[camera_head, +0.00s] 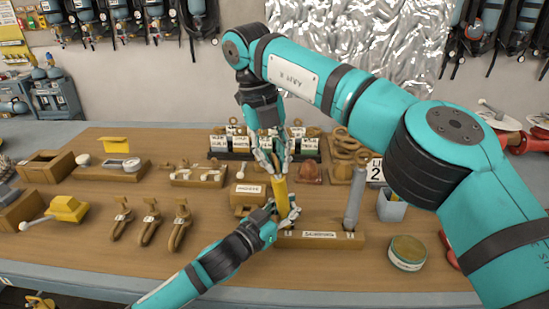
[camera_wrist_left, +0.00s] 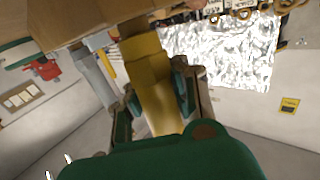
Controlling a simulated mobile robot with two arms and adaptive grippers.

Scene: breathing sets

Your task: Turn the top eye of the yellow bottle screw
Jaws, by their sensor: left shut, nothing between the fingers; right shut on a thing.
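The yellow bottle screw (camera_head: 280,198) stands upright, slightly tilted, at the left end of a labelled wooden base (camera_head: 318,239). My right gripper (camera_head: 273,163) comes from above and is shut on its top end; the fingers hide the top eye. My left gripper (camera_head: 287,215) is low beside the yellow body, shut with nothing held. In the left wrist view the yellow body (camera_wrist_left: 157,98) shows large between the dark green fingers (camera_wrist_left: 155,105); I cannot tell whether they touch it. The lower end of the screw is hidden by the left gripper.
A grey cylinder (camera_head: 353,205) stands at the right end of the base. A round tin (camera_head: 407,253) and a pen cup (camera_head: 391,206) are to the right. Several wooden stands (camera_head: 150,229) with hooks are to the left. The front left of the table is clear.

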